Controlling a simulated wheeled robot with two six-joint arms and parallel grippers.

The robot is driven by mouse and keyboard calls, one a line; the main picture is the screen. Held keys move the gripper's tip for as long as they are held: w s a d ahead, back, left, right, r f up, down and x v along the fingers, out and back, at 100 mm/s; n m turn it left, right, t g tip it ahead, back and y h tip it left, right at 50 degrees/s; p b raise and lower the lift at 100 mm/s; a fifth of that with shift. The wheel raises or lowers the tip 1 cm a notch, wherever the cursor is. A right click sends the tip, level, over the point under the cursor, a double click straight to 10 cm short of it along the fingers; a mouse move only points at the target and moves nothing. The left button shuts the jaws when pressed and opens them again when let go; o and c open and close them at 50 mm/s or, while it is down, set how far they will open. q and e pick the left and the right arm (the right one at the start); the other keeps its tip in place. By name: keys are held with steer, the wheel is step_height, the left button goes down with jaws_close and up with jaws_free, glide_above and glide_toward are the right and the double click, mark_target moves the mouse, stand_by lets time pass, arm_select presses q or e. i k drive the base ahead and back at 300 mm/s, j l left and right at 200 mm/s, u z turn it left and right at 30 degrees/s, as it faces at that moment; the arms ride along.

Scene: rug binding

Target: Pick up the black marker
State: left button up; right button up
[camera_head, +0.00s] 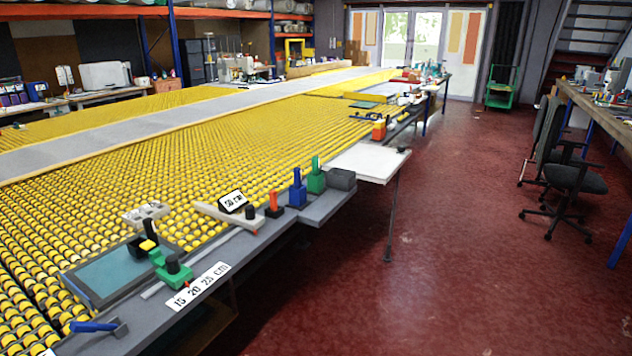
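I cannot clearly make out a black marker in the head view. Small dark items lie along the near edge of the long roller table (225,145). One is a black and yellow tool (144,241) at the edge of a teal panel (115,272). Another is a black knob on a green tool (171,270) beside it. A dark grey cylinder (341,179) lies next to a green bottle-shaped item (316,178). Neither of my grippers is in view.
A blue tool (95,327), a ruler label (197,287), a blue bottle-shaped item (297,190) and an orange-topped block (273,205) line the grey edge. A white side table (370,162) juts out. The red floor (450,250) is clear up to office chairs (565,180).

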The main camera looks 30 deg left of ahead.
mark_target(150, 230)
steer(key=u, duration=1.95)
steer(key=i+l, duration=0.2)
steer(key=l, duration=0.15)
steer(key=i+l, duration=0.2)
steer(key=l, duration=0.2)
steer(key=i+l+u, duration=0.1)
steer(key=l, duration=0.25)
steer(key=i, duration=0.1)
